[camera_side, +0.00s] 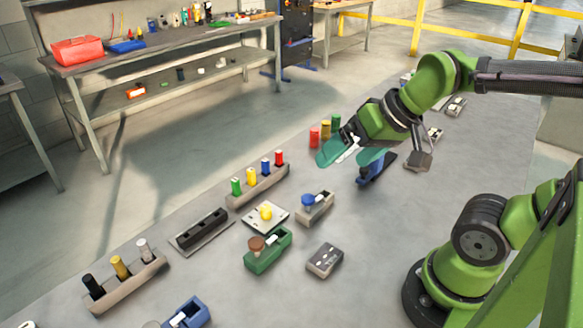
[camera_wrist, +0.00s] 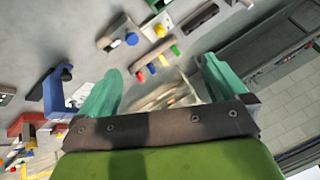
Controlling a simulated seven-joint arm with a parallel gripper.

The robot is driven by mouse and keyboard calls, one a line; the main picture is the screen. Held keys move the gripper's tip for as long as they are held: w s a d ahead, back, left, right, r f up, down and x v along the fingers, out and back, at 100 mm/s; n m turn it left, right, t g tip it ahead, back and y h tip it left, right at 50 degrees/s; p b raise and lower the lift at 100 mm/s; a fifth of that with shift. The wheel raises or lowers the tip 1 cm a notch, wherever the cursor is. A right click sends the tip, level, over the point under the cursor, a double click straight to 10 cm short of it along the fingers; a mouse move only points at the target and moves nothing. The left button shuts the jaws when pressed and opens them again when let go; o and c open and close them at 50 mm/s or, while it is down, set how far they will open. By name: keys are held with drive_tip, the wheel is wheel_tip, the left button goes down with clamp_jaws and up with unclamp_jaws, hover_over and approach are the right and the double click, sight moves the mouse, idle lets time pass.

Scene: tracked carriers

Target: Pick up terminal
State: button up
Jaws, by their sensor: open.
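I cannot tell for sure which part is the terminal. A small grey block with dark spots on top (camera_side: 325,260) lies on the table right of a green carrier (camera_side: 268,250). A grey block with a blue knob (camera_side: 315,206) stands behind it, and a white plate with a yellow knob (camera_side: 265,216) lies to its left. My gripper (camera_side: 350,162) is open and empty above the table, near a blue carrier with a dark top (camera_side: 376,168).
A rack of coloured pegs (camera_side: 258,184), a dark slotted block (camera_side: 202,232) and another peg rack (camera_side: 125,280) line the table's left side. Red, yellow and green cylinders (camera_side: 325,131) stand beyond my gripper. A workbench (camera_side: 170,45) stands behind.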

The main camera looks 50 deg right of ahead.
drive_tip(key=shift+s+a+r, duration=0.25)
drive_tip(key=shift+a+r, duration=0.1)
drive_tip(key=shift+c, duration=0.8)
drive_tip(key=shift+a+r+t, duration=0.1)
drive_tip(key=shift+r+t, duration=0.05)
drive_tip(key=shift+t, duration=0.15)
drive_tip(key=shift+c, duration=1.2)
drive_tip(key=c, duration=0.6)
